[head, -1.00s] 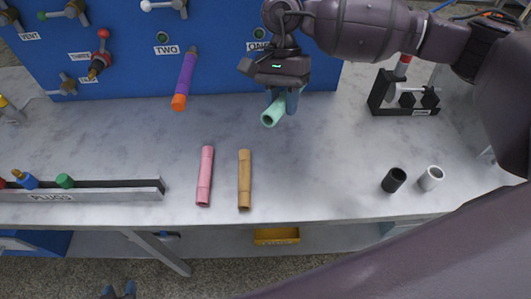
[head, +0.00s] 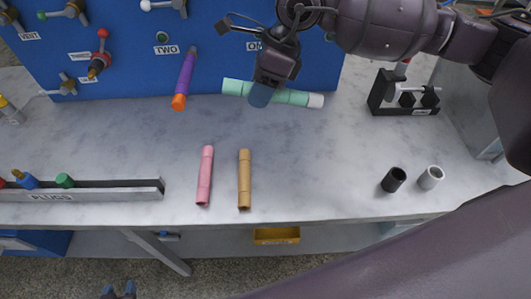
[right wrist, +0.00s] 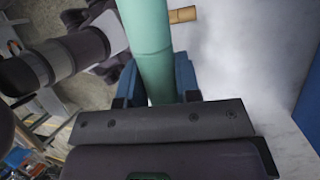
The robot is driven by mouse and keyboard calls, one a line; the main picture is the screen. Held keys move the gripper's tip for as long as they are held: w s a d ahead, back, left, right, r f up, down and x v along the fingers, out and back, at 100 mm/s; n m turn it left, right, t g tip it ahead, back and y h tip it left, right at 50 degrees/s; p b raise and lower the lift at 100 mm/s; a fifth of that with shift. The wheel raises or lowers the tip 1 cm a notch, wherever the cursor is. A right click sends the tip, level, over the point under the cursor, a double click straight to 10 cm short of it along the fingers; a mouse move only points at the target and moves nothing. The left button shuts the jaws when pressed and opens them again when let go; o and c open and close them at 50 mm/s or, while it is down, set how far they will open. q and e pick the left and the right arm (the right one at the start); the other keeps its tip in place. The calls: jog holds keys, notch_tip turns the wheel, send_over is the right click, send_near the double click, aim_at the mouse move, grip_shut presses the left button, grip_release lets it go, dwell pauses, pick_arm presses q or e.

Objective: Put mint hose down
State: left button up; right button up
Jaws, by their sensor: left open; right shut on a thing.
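The mint hose (head: 293,97) is held by my right gripper (head: 261,97) above the back of the bench, in front of the blue panel. It lies crosswise in the head view, with a pale cap at its right end. In the right wrist view the mint hose (right wrist: 148,40) passes between the blue fingers of my right gripper (right wrist: 155,80). My left gripper (head: 118,290) is open and empty at the bottom edge of the head view, below the bench front; only its tips show.
A pink hose (head: 205,176) and a tan hose (head: 244,180) lie on the bench (head: 320,180). A purple hose (head: 185,78) hangs at port TWO. A plugs rack (head: 110,192) is left; black (head: 393,180) and white (head: 431,178) cups stand right. Bench centre is clear.

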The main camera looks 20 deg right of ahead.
dwell(0.3)
notch_tip(320, 180, down, 20)
jog(key=shift+r+b, duration=0.2)
jog(key=shift+b, duration=0.6)
jog(key=shift+f, duration=0.2)
jog(key=o, duration=1)
